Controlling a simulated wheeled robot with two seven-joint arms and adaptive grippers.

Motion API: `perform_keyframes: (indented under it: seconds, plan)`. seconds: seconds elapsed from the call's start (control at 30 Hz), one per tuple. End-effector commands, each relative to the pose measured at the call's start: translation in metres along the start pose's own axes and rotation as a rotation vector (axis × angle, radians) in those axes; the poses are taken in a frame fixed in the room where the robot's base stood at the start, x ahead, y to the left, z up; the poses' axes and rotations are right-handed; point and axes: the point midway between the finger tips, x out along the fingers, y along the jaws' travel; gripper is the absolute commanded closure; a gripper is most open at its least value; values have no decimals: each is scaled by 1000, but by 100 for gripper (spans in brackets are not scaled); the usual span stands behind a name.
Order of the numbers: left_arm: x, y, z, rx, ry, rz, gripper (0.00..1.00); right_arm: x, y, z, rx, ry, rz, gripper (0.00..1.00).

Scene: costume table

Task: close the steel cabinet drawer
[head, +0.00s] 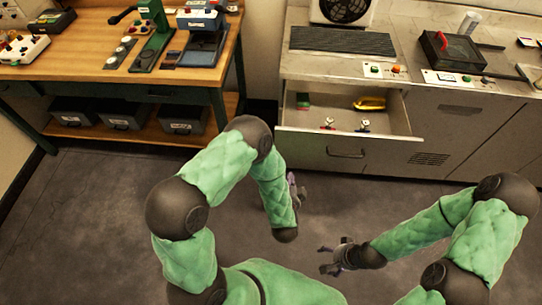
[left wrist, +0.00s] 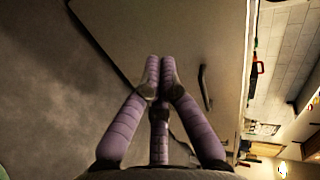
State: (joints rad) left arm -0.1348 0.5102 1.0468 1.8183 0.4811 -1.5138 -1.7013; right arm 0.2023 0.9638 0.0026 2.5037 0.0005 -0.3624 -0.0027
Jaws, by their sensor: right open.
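The steel cabinet drawer (head: 312,142) is pulled out under the counter, with its inside showing in the head view. Its front has a dark bar handle (head: 346,154). My left gripper (head: 297,188) is in front of and below the drawer's left part, partly hidden by my arm. In the left wrist view its purple fingertips (left wrist: 160,66) are together with nothing between them. A pale front panel with a dark handle (left wrist: 204,87) lies beyond them; contact cannot be told. My right gripper (head: 332,259) is open and empty, low over the floor, away from the drawer.
The drawer holds a yellow object (head: 369,103), a green block (head: 303,100) and small metal pieces. The steel counter (head: 300,66) carries a dark mat, a fan and a black tray. A wooden workbench (head: 80,62) stands left. The floor (head: 100,200) before the cabinet is clear.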

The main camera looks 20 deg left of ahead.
Motion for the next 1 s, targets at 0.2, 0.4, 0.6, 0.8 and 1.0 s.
perform_keyframes:
  seconds: [0.2,0.4,0.6,0.8,1.0]
  plan:
    - [-2,-14,1,101,-23,-71,100,-1,0,0,0,1,0,20]
    - [21,-13,2,101,-25,-71,100,6,2,-1,1,1,0,20]
    - [58,-16,3,99,-25,-71,100,17,6,-1,0,1,0,20]
    - [95,-18,4,99,-24,-69,100,26,10,-1,0,1,0,20]
    - [120,-28,3,100,-22,-69,100,33,12,-2,0,1,0,20]
